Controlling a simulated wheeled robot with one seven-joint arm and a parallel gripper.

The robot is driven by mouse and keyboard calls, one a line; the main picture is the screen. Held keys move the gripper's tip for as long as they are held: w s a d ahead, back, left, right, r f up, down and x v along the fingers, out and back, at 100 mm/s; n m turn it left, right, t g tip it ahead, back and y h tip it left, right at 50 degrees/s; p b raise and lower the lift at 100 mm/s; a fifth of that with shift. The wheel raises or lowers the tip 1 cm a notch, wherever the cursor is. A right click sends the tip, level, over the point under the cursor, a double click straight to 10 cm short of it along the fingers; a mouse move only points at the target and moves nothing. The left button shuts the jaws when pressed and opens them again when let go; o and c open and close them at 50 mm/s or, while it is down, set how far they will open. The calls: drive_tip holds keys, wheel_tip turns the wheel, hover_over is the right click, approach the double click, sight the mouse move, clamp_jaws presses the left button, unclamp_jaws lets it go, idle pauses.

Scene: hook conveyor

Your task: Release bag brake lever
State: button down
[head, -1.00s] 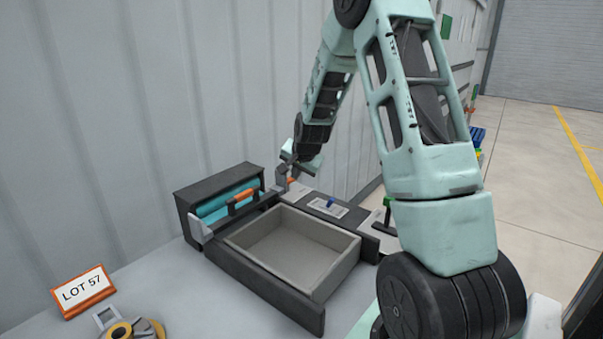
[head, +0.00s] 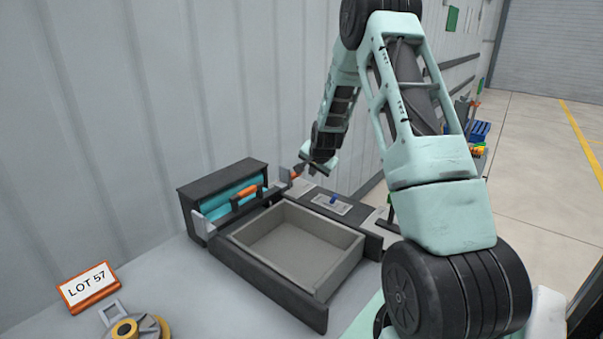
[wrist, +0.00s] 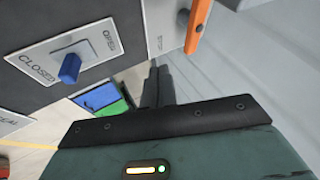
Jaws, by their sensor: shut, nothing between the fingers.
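A small orange-handled lever (head: 297,171) stands at the back of the black machine, by a grey plate. I take it to be the brake lever; its lettering is too small to read. In the wrist view an orange handle (wrist: 198,25) lies on a light plate at upper right. My gripper's fingers (wrist: 158,88) are shut and empty, apart from that handle and to its lower left. In the head view my gripper (head: 313,166) hangs just right of the lever, its tips partly hidden. A teal roll (head: 228,200) sits in the machine's left housing, behind another orange grip (head: 245,194).
A blue knob (wrist: 70,68) on an OPEN/CLOSED plate is left of my fingers, pointing nearer CLOSED. An empty grey tray (head: 345,258) fills the machine's front. A LOT 57 sign (head: 88,286) and a yellow-ringed tool (head: 128,328) are at front left. The ribbed wall stands close behind.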

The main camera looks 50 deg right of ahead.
sight(290, 178)
drive_tip(key=p+x, duration=0.1)
drive_tip(key=x, duration=0.3)
drive_tip(key=shift+w+f, duration=0.2)
drive_tip(key=shift+f, duration=0.05)
drive_tip(key=shift+w+f+p, duration=0.15)
drive_tip(key=shift+w+p, duration=0.35)
drive_tip(key=shift+w, duration=0.55)
drive_tip(key=shift+w+f+p, duration=0.15)
drive_tip(key=shift+w+p, duration=0.3)
drive_tip(key=shift+w, duration=0.65)
